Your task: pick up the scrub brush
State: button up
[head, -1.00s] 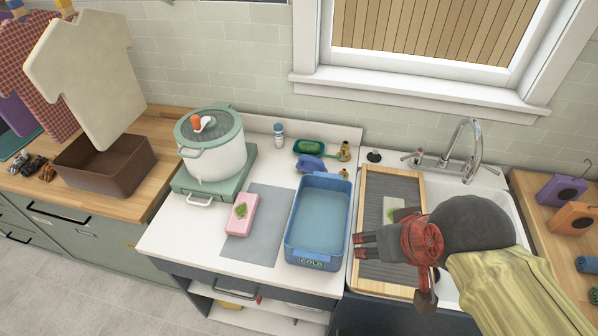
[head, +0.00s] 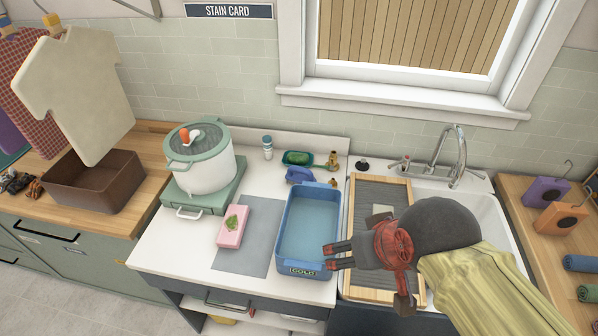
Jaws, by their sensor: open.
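A small blue-violet object (head: 299,175), probably the scrub brush, lies on the white counter behind the blue tub marked COLD (head: 283,240). Its bristles cannot be made out. My gripper (head: 328,256) is open and empty, its two dark fingers pointing left over the tub's front right rim. The blue-violet object is farther back and a little left of my fingertips, well apart from them.
A green dish (head: 298,158) and a brass fitting (head: 333,160) sit just behind. A washboard (head: 362,190) lies right of the tub, partly under my arm. A pot (head: 200,160), pink box (head: 234,226) and grey mat (head: 262,232) are left.

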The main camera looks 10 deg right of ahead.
aim_at(294, 174)
jog(key=i+j+z, duration=0.1)
jog(key=j, duration=0.4)
jog(key=i+j+z, duration=0.1)
jog(key=j, duration=0.4)
jog(key=i+j+z, duration=0.1)
jog(key=j, duration=0.4)
jog(key=i+j+z, duration=0.1)
jog(key=j, duration=0.45)
jog(key=z, duration=1.1)
jog(key=i+j, duration=0.05)
